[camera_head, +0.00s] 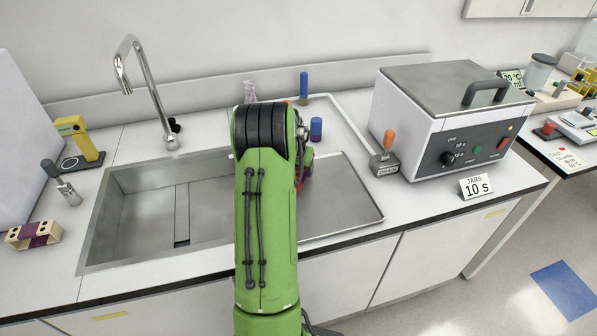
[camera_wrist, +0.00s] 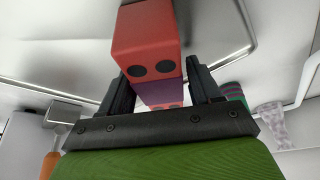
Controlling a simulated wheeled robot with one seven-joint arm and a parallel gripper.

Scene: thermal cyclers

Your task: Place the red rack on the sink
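The red rack (camera_wrist: 147,35) has dark round holes and a purple middle section, and shows close up in the wrist view. My gripper (camera_wrist: 160,88) has its fingers on both sides of that purple section and is shut on it. In the head view my green arm hides most of the gripper and rack; only a red sliver (camera_head: 299,182) shows, over the left part of the drainboard. I cannot tell whether the rack touches the surface. The steel sink (camera_head: 140,205) has its basin left of my arm and its flat drainboard (camera_head: 340,200) to the right.
A tap (camera_head: 150,95) stands behind the basin. Blue cylinders (camera_head: 316,128) stand behind the drainboard. A white machine (camera_head: 450,120) and an orange-handled lever box (camera_head: 384,160) are on the right. A cream and purple rack (camera_head: 34,234) lies at the left. The drainboard's right part is clear.

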